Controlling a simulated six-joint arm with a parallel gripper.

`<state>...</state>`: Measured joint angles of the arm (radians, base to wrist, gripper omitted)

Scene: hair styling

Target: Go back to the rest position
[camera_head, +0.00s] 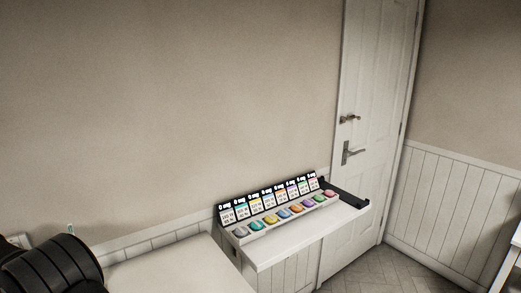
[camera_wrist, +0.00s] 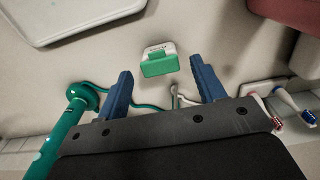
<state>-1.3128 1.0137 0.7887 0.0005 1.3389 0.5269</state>
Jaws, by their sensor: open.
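My gripper (camera_wrist: 158,88) shows in the wrist view, with its two blue fingers wide apart and nothing between them. A small green and white box (camera_wrist: 158,62) lies on the pale surface beyond the fingertips, apart from them. In the head view the gripper does not show.
In the wrist view, a green tube-like tool (camera_wrist: 65,135) is at left, toothbrushes (camera_wrist: 290,108) at right, and a white tray (camera_wrist: 75,18) at upper left. In the head view, a white shelf (camera_head: 275,252) holds a row of coloured pods (camera_head: 283,214) near a closed door (camera_head: 375,130).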

